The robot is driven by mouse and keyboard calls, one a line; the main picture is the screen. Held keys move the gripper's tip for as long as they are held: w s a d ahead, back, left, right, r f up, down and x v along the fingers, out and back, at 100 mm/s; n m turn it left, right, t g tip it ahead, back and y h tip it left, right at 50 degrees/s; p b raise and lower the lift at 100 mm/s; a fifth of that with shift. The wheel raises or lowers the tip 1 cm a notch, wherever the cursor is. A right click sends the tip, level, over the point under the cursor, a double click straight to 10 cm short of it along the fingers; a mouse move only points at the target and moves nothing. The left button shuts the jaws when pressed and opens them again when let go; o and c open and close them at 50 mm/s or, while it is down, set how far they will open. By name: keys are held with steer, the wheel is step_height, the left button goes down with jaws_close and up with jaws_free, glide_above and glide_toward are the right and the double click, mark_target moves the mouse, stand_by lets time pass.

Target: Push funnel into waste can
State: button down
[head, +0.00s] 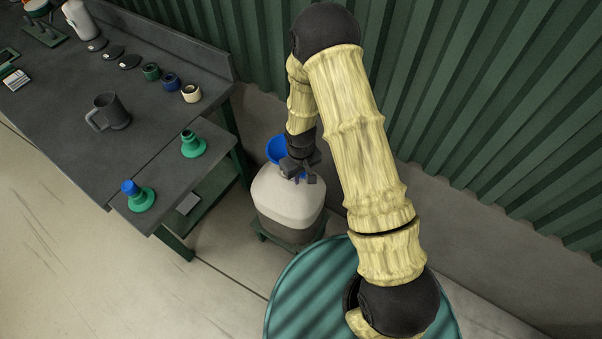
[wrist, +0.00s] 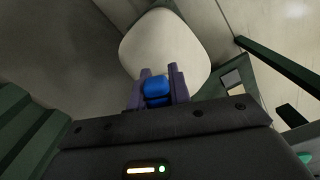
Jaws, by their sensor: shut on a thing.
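The blue funnel (head: 277,149) shows its wide cup in the head view, just above the top of the waste can (head: 287,200). The can is cream-white above and dark in its lower part, and it stands upright on a low green stand. My gripper (head: 302,176) is shut on the funnel, right over the can's top. In the wrist view a blue part of the funnel (wrist: 157,88) sits between my two fingers, with the pale can (wrist: 165,45) beyond. The can's mouth and the funnel's lower end are hidden, so I cannot tell whether the funnel is in the mouth.
A dark workbench (head: 60,95) with a grey mug (head: 108,111) and tape rolls stands at the left. A teal drum (head: 300,290) is at the front, close to the can. A green corrugated wall (head: 480,110) rises behind.

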steer(key=shift+f, duration=0.45)
steer(key=shift+f+b, duration=1.15)
steer(key=shift+f, duration=0.25)
stand_by(0.4)
stand_by(0.4)
steer(key=c, duration=1.2)
jaws_free()
steer(key=shift+d+r+p, duration=0.1)
steer(key=shift+r+p, duration=0.25)
steer(key=shift+r, duration=0.05)
steer(key=shift+r, duration=0.3)
steer(key=shift+r+p, duration=0.1)
steer(key=shift+p, duration=0.2)
